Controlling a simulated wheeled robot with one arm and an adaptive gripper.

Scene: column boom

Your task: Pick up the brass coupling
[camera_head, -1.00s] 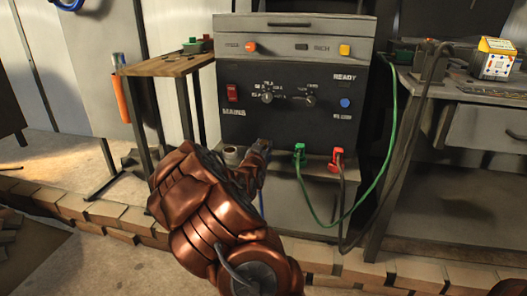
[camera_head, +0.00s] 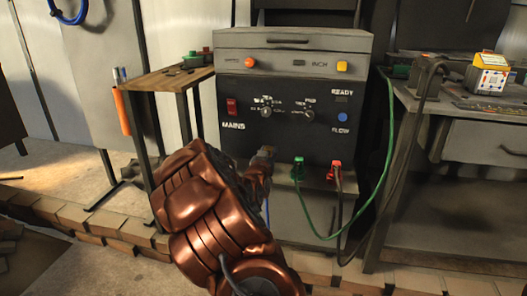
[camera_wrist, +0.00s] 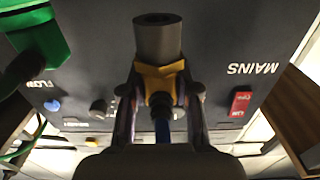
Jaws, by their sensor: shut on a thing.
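The brass coupling (camera_wrist: 160,78) shows yellow-brown between the two dark fingers of my gripper (camera_wrist: 158,100) in the wrist view. The fingers are shut on it. A blue hose (camera_wrist: 162,128) runs from it toward my wrist. A grey cylinder (camera_wrist: 157,38) with a dark round opening shows directly beyond the brass part; whether it is joined to it, I cannot tell. In the head view my gripper (camera_head: 266,153) is in front of the lower front panel of the machine (camera_head: 320,150), left of the green plug (camera_head: 298,168). My copper-coloured arm hides part of the ledge there.
A red plug (camera_head: 334,170) with a dark cable sits right of the green plug, whose green cable loops right. A small side table (camera_head: 160,82) stands left of the machine, a grey workbench (camera_head: 400,150) right. Low bricks (camera_head: 120,230) edge the floor in front.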

